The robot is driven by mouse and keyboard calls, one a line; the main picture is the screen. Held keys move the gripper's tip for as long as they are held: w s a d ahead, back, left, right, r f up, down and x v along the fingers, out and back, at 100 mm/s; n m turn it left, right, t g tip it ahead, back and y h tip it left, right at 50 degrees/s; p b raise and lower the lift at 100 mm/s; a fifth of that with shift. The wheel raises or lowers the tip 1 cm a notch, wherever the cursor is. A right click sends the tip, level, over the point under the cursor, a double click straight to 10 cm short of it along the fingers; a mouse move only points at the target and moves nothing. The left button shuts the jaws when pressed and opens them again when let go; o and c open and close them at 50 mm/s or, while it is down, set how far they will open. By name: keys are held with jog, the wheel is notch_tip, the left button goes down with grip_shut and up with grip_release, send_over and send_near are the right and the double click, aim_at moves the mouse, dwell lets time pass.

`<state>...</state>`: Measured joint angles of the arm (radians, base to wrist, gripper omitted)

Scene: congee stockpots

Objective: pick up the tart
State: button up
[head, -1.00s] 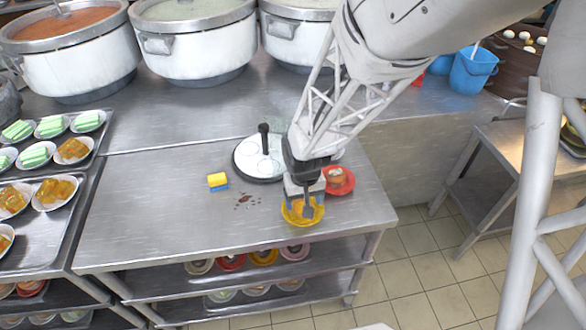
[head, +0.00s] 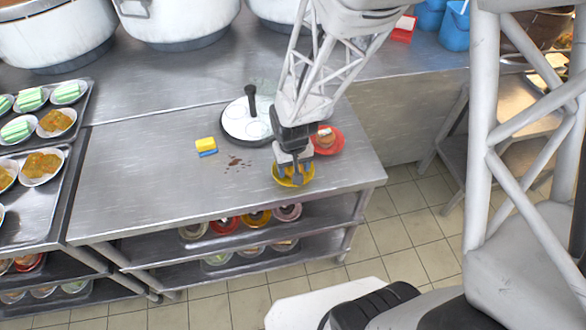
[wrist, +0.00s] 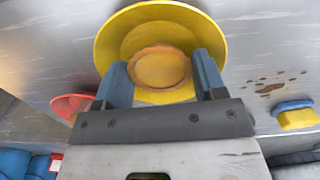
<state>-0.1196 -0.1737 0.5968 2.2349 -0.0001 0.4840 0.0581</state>
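The tart (wrist: 160,68) is a round, orange-brown disc lying in a yellow dish (wrist: 120,35) in the wrist view. In the head view the dish (head: 308,178) sits near the front right of the steel table, and my gripper hides most of the tart. My gripper (wrist: 162,62) is open, with one blue-grey finger at each side of the tart. In the head view my gripper (head: 291,177) points down into the dish. Whether the fingers touch the tart cannot be told.
A red plate (head: 337,146) with a brown item stands close behind the dish, to the right. A round white pan (head: 236,121) with a black handle is behind left. A yellow-blue sponge (head: 206,146) and brown spots (head: 236,161) lie left. The table's left part is clear.

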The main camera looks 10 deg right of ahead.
aim_at(293, 168)
jog(key=shift+s+f, duration=0.15)
jog(key=shift+s, duration=0.05)
jog(key=shift+c, duration=1)
jog(key=shift+w+r, duration=0.15)
jog(key=shift+r, duration=0.7)
notch_tip(293, 168, up, 2)
jog(key=shift+r, duration=0.1)
jog(key=s+d+r, duration=0.1)
jog(key=s+d, duration=0.1)
jog(key=s, duration=1.3)
jog(key=shift+s+r, duration=0.2)
jog(key=shift+s, duration=0.2)
jog(key=shift+a, duration=0.1)
